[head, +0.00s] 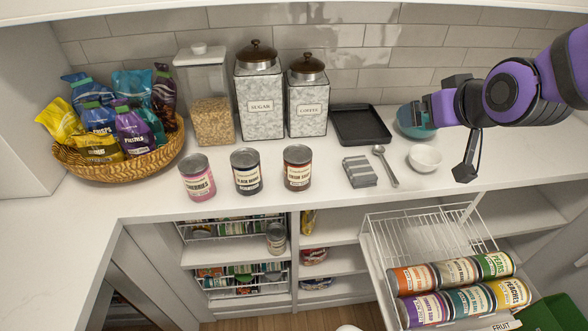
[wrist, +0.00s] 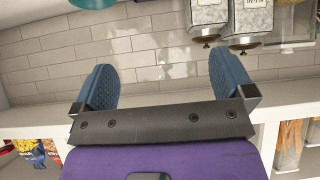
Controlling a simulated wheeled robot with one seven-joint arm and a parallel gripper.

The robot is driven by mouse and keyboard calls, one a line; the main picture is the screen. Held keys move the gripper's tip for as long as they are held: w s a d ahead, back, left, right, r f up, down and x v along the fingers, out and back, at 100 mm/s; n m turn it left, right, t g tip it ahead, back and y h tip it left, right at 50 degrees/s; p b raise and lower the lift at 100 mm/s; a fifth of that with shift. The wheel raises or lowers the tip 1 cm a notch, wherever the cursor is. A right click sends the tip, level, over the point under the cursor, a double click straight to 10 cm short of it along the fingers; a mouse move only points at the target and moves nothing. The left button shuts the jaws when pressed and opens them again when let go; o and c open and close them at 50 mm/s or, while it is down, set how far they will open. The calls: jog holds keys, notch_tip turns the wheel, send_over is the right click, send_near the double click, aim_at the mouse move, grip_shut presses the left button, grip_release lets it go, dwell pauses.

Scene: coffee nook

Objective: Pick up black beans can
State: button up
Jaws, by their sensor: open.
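Three cans stand upright in a row on the white counter. The middle one, dark with a pale label that seems to read black beans, is the black beans can (head: 246,172). A pink cherries can (head: 198,178) stands to its left and a brown-labelled can (head: 297,168) to its right. My gripper (head: 420,110) is far to the right of the cans, raised in front of a teal bowl. In the wrist view my gripper (wrist: 162,78) is open, with nothing between its two blue fingers. No can shows in the wrist view.
A snack basket (head: 135,158) is at left. The sugar canister (head: 259,98) and coffee canister (head: 307,100) stand behind the cans. A black tray (head: 360,125), grey cloths (head: 359,171), spoon (head: 385,165) and white bowl (head: 425,158) lie right. A pulled-out wire basket (head: 430,225) with cans juts below.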

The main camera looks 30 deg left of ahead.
jog(key=s+a+f+n+g+y, duration=0.1)
jog(key=s+a+f+y, duration=0.1)
jog(key=a+f, duration=0.4)
jog(key=s+a+f+n+y, duration=0.1)
jog(key=s+a+f, duration=0.2)
jog(key=a, duration=0.6)
jog(key=n+g+y, duration=0.1)
jog(key=n+y, duration=0.2)
send_near(254, 178)
jog(key=a, duration=0.2)
jog(key=x, duration=1)
jog(key=shift+w+f, duration=0.45)
jog(key=shift+f, duration=0.1)
jog(key=shift+c, duration=0.2)
jog(key=shift+r, duration=0.1)
jog(key=c, duration=1.1)
